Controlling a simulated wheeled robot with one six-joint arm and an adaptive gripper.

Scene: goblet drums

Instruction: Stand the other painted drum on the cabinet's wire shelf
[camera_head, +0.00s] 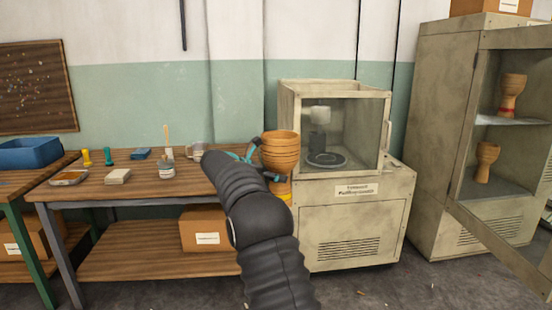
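A wooden goblet drum with a yellow band low on its stem (281,152) is upright in front of the spray booth. My gripper (266,162), with teal fingers, is around its body and appears shut on it; the arm hides part of the grip. The cabinet (446,130) stands at the right with its door swung open. On its upper shelf (512,122) stands a goblet drum with a red band (511,94). Another goblet drum, with no clear band (485,162), stands on a lower level of the cabinet.
The spray booth (346,190) stands between the workbench and the cabinet. The open cabinet door (500,248) juts forward at the lower right.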

